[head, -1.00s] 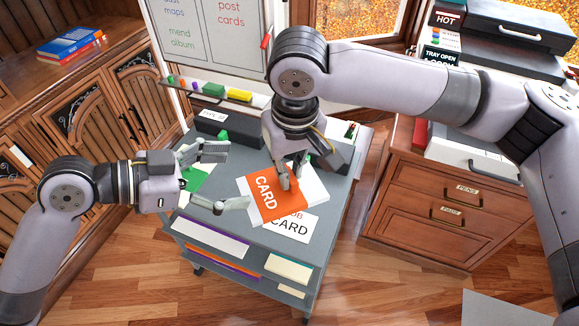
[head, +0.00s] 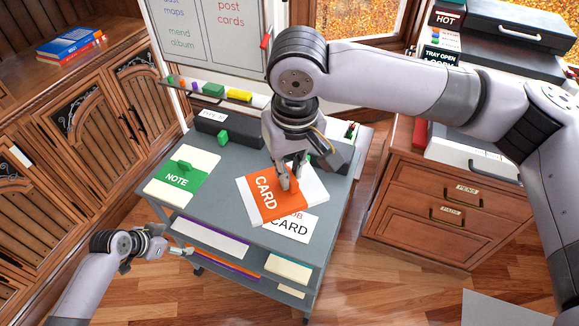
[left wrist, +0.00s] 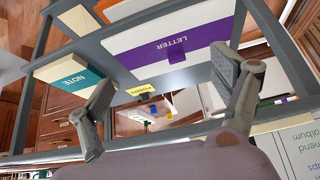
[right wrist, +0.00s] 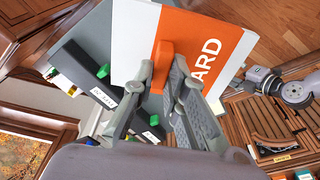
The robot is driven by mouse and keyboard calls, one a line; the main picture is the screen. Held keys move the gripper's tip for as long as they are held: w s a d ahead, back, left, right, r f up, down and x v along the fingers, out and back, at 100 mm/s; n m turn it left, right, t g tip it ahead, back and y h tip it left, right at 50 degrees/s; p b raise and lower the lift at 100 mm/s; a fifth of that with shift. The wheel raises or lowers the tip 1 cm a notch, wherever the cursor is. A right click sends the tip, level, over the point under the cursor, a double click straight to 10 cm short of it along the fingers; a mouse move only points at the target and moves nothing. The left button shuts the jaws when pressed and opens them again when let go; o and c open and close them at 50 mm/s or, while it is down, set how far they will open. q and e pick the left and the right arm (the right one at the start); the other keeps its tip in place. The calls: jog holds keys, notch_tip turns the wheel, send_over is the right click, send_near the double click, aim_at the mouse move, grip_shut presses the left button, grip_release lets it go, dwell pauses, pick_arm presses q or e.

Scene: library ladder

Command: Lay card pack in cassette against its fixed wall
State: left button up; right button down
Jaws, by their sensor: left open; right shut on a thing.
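The card pack (head: 270,202) is an orange and white slab marked CARD with an orange tab on top. It is over the grey cart top, and I cannot tell whether it touches it. My right gripper (head: 287,172) is shut on the tab. The pack and my gripper (right wrist: 165,75) also show in the right wrist view, the pack (right wrist: 220,45) running off the upper edge. My left gripper (head: 178,249) is open and empty, low beside the cart's left edge. I cannot make out the cassette with certainty.
A green NOTE pack (head: 182,176) lies on the cart top's left, dark boxes (head: 212,130) at its back. A white JOB CARD sheet (head: 293,228) lies partly under the card pack. The lower shelf holds a purple LETTER pack (left wrist: 175,45) and a teal NOTE pack (left wrist: 75,72).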

pick_arm(q)
jog(key=s+f+n+g+y, duration=0.1)
jog(key=s+f+n, duration=0.1)
jog(key=s+f, duration=0.65)
jog(key=s+f+n+g+y, duration=0.1)
jog(key=s+f, duration=0.4)
jog(key=f, duration=0.6)
jog(key=s+d+f+g, duration=0.1)
jog(key=s+d+f, duration=0.2)
jog(key=s, duration=0.5)
jog(key=s+d+f+g, duration=0.1)
jog(key=s+d+f, duration=0.3)
jog(key=s, duration=0.4)
jog(key=s+d+f, duration=0.4)
jog(key=s+f, duration=0.1)
jog(key=s, duration=0.3)
jog(key=shift+g+y, duration=0.3)
jog(key=shift+g, duration=0.1)
